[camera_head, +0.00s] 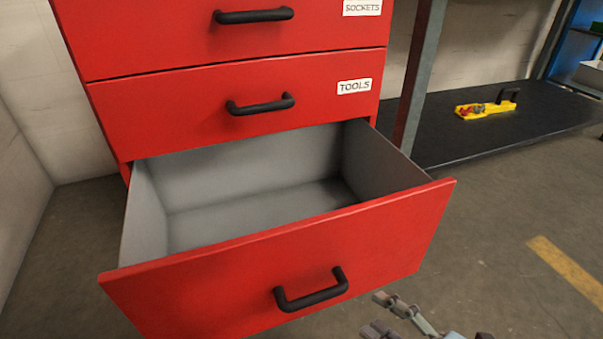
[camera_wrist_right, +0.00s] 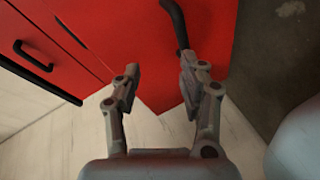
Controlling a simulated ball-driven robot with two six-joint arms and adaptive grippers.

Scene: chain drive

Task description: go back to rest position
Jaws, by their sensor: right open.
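My right gripper (camera_head: 385,314) is at the bottom right of the head view, just right of and below the black handle (camera_head: 311,290) of the open bottom drawer. In the right wrist view my right gripper (camera_wrist_right: 160,82) is open, with nothing between its fingers. The handle (camera_wrist_right: 178,24) shows there just beyond the right-hand finger; whether they touch is unclear. My left gripper is in neither view.
The red cabinet's bottom drawer (camera_head: 290,262) is pulled out and empty. The TOOLS drawer (camera_head: 200,110) and the SOCKETS drawer above are shut. A black low shelf (camera_head: 450,145) at right bears a yellow object (camera_head: 486,108). Floor at right is clear.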

